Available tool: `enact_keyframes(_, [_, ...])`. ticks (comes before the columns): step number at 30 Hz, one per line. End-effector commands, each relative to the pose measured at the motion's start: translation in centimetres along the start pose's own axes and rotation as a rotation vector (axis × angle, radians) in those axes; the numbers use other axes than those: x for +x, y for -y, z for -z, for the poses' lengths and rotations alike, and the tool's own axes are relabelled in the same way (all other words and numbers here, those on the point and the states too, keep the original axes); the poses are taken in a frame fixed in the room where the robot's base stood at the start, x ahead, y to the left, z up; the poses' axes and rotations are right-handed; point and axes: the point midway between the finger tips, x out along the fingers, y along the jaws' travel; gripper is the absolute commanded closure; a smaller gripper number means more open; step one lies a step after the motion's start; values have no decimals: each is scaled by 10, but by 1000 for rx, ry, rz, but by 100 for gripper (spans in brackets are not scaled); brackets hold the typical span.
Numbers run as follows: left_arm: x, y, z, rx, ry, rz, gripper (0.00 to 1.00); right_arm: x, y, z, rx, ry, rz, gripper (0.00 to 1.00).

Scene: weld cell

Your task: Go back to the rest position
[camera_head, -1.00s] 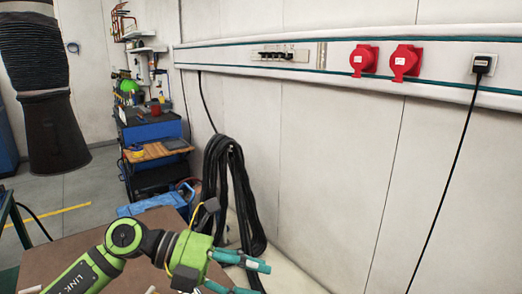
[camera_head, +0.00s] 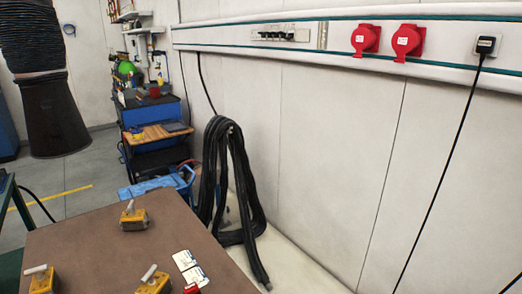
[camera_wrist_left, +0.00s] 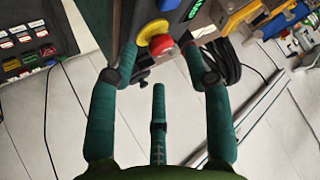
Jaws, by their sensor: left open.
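My left gripper (camera_wrist_left: 161,55) shows only in the left wrist view. Its green, dark-jointed fingers are spread open, with nothing held between them. A red button on a yellow base (camera_wrist_left: 157,27) appears beyond the fingertips, near the top of that view. I cannot tell how far it is from the fingers. In the head view no arm or gripper of mine is visible, and my right gripper is in neither view.
A brown table (camera_head: 90,250) bears several yellow blocks with pale handles (camera_head: 134,219) and white cards (camera_head: 188,264). Black hoses (camera_head: 228,185) hang by the wall behind it. A blue cart (camera_head: 150,112) stands farther back. A dark labelled panel (camera_wrist_left: 32,40) is left in the wrist view.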

Motion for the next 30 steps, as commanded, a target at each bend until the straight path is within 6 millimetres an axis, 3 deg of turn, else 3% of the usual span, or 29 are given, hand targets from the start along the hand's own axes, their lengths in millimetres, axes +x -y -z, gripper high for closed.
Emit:
enact_keyframes(1, [-6,-5,-24,-22,81,-23,50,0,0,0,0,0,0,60])
enact_keyframes(3, [-15,-12,-51,-44,177,-53,50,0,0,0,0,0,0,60])
enact_keyframes(12, [-62,-39,-141,-103,518,-172,50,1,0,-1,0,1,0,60])
enact_keyframes(23, [24,-64,-210,-92,550,-177,50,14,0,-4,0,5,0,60])
enact_keyframes(26, [50,-74,-242,-88,568,-181,50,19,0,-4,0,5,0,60])
enact_keyframes(30, [87,-91,-304,-81,597,-188,50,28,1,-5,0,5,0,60])
